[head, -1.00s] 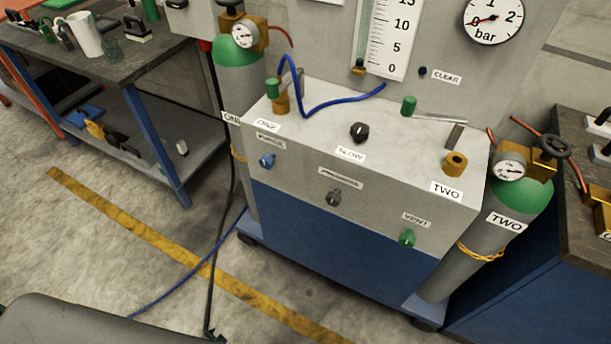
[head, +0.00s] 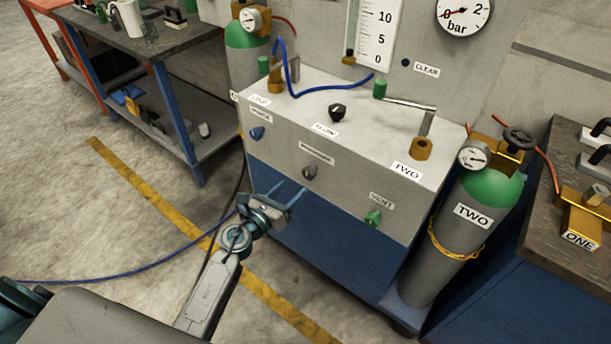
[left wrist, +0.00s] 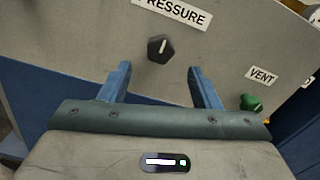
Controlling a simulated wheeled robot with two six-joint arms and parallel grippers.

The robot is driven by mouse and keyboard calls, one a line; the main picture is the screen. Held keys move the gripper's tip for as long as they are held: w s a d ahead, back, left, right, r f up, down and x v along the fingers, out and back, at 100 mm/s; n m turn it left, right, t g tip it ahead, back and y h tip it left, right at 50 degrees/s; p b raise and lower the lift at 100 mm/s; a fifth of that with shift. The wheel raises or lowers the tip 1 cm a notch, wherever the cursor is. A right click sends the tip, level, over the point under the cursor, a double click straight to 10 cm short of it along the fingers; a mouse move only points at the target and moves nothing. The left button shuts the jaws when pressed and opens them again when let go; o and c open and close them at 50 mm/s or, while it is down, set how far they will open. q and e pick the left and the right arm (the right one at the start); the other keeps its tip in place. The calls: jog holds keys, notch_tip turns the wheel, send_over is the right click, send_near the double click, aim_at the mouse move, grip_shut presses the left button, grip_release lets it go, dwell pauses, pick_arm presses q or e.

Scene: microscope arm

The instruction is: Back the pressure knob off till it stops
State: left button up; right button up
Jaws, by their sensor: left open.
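The pressure knob (head: 310,172) is a dark grey knob on the grey front panel of the blue cabinet, under its label. In the left wrist view the pressure knob (left wrist: 160,48) shows a white pointer line and sits below the "PRESSURE" label (left wrist: 172,12). My left gripper (head: 289,191) is open and empty, below and in front of the knob, apart from it. In the left wrist view its two blue fingers (left wrist: 159,72) stand apart, with the knob beyond the gap between them. My right gripper is not in view.
The green vent knob (head: 373,218) is to the right on the same panel, and the blue purge knob (head: 257,133) to the left. The flow knob (head: 337,112) is on top. Gas cylinder TWO (head: 465,215) stands at the right. A blue hose (head: 130,275) lies on the floor.

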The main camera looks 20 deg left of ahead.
aim_at(307, 176)
pick_arm(q)
jog(key=x, duration=0.7)
jog(key=shift+w, duration=0.1)
jog(key=c, duration=1)
